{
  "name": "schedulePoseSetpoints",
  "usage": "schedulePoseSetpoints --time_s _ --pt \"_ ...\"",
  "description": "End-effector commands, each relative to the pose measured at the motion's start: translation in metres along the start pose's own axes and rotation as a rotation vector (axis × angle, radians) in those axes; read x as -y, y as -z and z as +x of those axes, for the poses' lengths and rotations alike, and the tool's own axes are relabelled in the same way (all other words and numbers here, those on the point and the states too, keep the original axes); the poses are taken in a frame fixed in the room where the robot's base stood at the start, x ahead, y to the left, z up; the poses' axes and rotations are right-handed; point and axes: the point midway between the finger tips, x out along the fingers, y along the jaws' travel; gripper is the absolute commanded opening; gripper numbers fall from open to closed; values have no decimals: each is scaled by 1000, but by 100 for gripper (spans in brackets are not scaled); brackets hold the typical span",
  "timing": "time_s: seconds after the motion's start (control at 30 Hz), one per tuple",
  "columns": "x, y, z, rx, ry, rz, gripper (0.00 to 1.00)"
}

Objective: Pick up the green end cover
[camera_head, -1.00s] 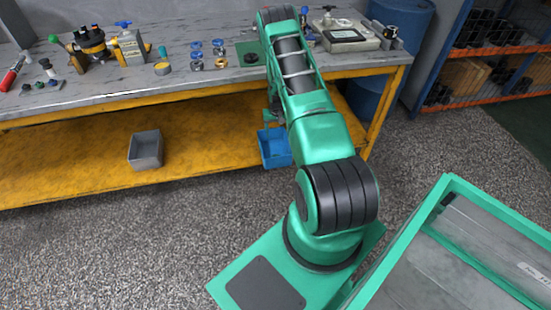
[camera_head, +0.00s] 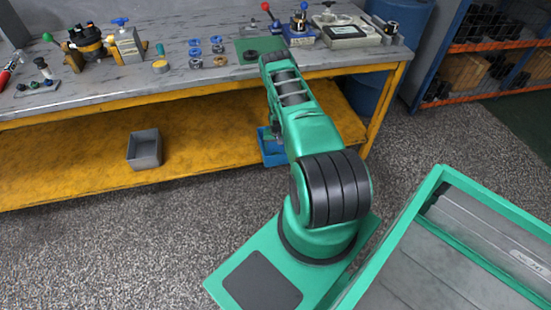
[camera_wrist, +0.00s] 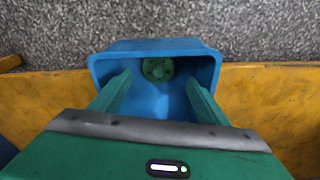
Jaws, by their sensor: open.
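The green end cover (camera_wrist: 158,69) is a round disc with holes. It lies inside the blue bin (camera_wrist: 205,46) on the yellow lower shelf, near the bin's far wall in the wrist view. My gripper (camera_wrist: 160,80) is open, with its two green fingers spread to the left and right of the cover in the picture. Nothing is between the fingers, and their height above the cover is hard to tell. In the head view, the blue bin (camera_head: 272,157) is partly hidden behind my arm, and the cover does not show.
A grey bin (camera_head: 144,150) stands on the yellow shelf (camera_head: 70,155) to the left. The workbench top (camera_head: 180,85) above carries valves, rings and instruments, and its edge overhangs the shelf. A green-framed cart (camera_head: 400,215) is at the right.

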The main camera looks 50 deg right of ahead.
Motion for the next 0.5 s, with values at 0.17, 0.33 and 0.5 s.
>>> schedulePoseSetpoints --time_s 0.17,0.33,0.5 --pt "-3 -2 22 1 -1 0 69" --pt "-4 -1 41 1 -1 0 69" --pt "-4 -1 49 0 0 0 69"
